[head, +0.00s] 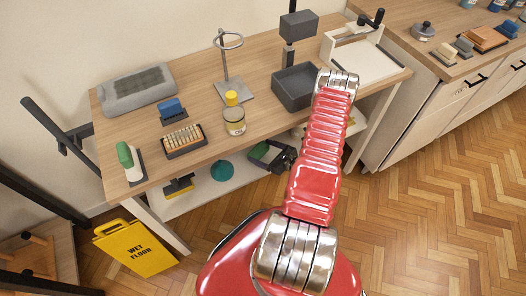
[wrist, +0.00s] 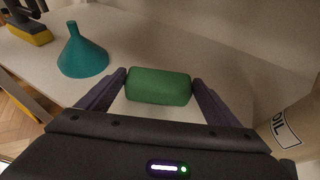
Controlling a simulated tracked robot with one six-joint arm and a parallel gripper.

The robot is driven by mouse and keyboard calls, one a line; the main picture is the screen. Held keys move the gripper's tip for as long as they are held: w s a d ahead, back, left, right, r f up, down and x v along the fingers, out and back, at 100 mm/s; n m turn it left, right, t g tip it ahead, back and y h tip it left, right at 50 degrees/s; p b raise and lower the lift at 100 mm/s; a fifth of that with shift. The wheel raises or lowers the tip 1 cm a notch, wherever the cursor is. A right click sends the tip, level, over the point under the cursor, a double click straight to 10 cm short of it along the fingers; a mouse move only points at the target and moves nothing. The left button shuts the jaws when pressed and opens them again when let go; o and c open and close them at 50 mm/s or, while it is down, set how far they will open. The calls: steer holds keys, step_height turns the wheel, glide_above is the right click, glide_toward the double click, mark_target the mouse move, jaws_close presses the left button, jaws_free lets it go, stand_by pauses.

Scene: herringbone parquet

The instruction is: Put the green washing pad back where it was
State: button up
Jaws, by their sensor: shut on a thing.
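The green washing pad (wrist: 158,86) is a rounded green block. In the wrist view it sits between the two dark fingers of my gripper (wrist: 160,77), which is shut on it. In the head view my gripper (head: 276,156) reaches under the front edge of the wooden tabletop, over the white lower shelf (head: 211,190), with a little of the green pad (head: 262,151) showing. The shelf surface (wrist: 225,60) lies behind and below the pad in the wrist view. I cannot tell whether the pad touches it.
A teal funnel (wrist: 82,55) stands left of the pad on the shelf. A yellow-and-black object (wrist: 30,30) is farther left. A beige container marked OIL (wrist: 292,125) is close at right. The tabletop (head: 195,165) above holds several items. Shelf around the pad looks clear.

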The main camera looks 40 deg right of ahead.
steer(key=shift+f, duration=0.25)
stand_by(0.3)
steer(key=o, duration=0.9)
steer(key=shift+o, duration=0.2)
steer(key=v, duration=1.3)
steer(key=shift+s+r, duration=0.2)
steer(key=shift+s, duration=0.15)
steer(key=shift+s, duration=0.1)
